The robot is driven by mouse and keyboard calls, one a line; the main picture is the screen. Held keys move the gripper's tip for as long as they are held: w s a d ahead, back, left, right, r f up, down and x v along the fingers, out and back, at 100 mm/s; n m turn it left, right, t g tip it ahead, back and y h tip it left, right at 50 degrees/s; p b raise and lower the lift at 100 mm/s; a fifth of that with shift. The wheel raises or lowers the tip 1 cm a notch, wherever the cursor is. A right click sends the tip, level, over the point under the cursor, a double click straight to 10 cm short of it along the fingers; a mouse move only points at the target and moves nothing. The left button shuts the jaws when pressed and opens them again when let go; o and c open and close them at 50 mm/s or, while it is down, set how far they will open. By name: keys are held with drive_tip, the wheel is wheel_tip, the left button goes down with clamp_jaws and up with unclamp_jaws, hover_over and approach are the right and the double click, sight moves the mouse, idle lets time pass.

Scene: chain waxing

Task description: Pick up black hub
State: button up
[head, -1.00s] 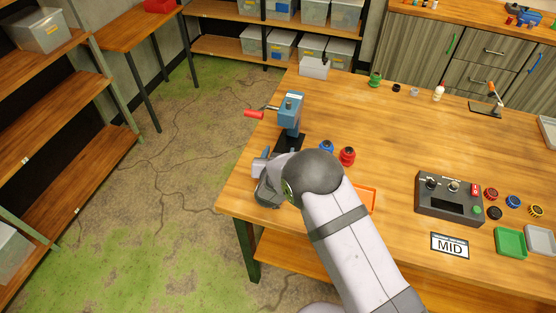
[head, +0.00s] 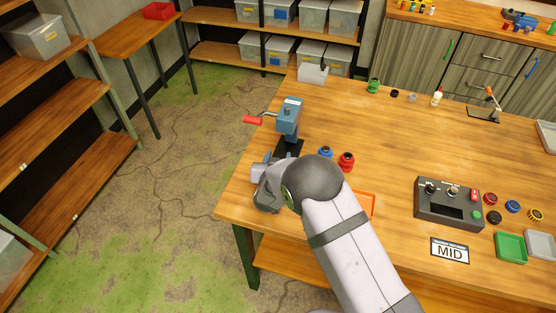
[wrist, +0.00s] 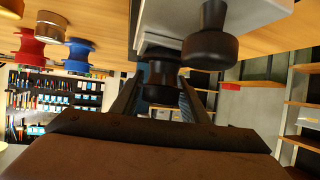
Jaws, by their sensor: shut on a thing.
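In the wrist view the black hub (wrist: 162,78) sits between the two dark fingers of my gripper (wrist: 160,92), which is shut on it. The hub is close to a light grey block (wrist: 168,20); I cannot tell whether they touch. A second black, knob-shaped piece (wrist: 210,46) is beside it, outside the fingers. In the head view my gripper (head: 267,194) is low at the table's left front corner, beside the blue crank device (head: 288,120). The held hub is hidden there by my arm.
A control box (head: 449,204) and a MID sign (head: 450,251) are further right. The table's middle is clear.

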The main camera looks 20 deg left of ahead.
drive_tip(key=shift+r+b, duration=0.35)
drive_tip(key=shift+r, duration=0.15)
drive_tip(key=shift+r+b, duration=0.6)
drive_tip(key=shift+r, duration=0.25)
drive_tip(key=s+d+b, duration=0.1)
drive_tip(key=s, duration=0.5)
drive_tip(key=s+d+b, duration=0.1)
drive_tip(key=s+b, duration=0.1)
drive_tip(key=s, duration=0.3)
drive_tip(key=s+d+b, duration=0.1)
drive_tip(key=s+b, duration=0.1)
drive_tip(key=s, duration=0.4)
drive_tip(key=shift+s+d+r, duration=0.2)
drive_tip(key=shift+s+d, duration=0.05)
drive_tip(key=shift+s, duration=0.1)
